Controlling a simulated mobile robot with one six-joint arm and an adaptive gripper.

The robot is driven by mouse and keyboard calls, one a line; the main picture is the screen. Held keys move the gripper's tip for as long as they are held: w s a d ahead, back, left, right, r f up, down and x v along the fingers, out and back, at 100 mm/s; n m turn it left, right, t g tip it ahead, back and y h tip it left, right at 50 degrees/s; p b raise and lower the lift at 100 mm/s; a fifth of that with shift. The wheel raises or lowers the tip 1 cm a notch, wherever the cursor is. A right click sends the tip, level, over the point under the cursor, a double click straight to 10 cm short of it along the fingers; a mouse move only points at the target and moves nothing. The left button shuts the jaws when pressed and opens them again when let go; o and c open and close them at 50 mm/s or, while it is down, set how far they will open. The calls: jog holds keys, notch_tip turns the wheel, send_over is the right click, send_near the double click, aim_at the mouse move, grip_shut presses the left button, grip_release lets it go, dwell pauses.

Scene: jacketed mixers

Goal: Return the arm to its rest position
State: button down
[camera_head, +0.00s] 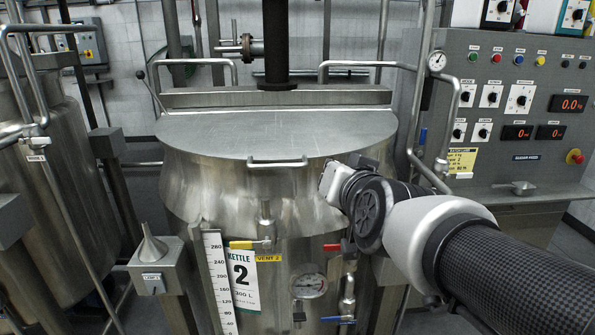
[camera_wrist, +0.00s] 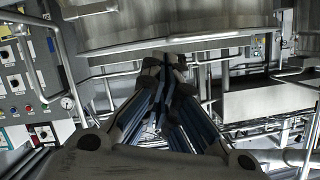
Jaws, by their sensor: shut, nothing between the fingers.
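My arm reaches in from the lower right of the head view, with its wrist in front of the right side of the kettle marked 2 (camera_head: 240,210). My gripper (camera_wrist: 166,62) shows in the wrist view with its two dark fingers brought together at the tips, and nothing is between them. In the head view the fingers are not clearly seen past the wrist. The kettle's steel lid (camera_head: 270,130) is down, with a front handle (camera_head: 277,163) just left of my wrist.
A control panel (camera_head: 500,130) with knobs and red displays stands at the right. Bent steel pipes (camera_head: 420,110) rise between it and the kettle. Yellow (camera_head: 243,244) and red (camera_head: 332,247) valve handles sit on the kettle's front. Another steel vessel (camera_head: 60,190) stands at the left.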

jog(key=s+d+f+n+g, duration=0.1)
jog(key=s+d+f+g, duration=0.1)
jog(key=s+f+g, duration=0.3)
jog(key=s+d+f+n+g+h, duration=0.1)
jog(key=s+f+g, duration=0.4)
jog(key=s+f, duration=0.8)
jog(key=s+d+n, duration=0.1)
jog(key=s+d, duration=0.1)
jog(key=s, duration=0.7)
jog(key=shift+s+f, duration=0.2)
jog(key=shift+f, duration=0.1)
jog(key=shift+a, duration=0.1)
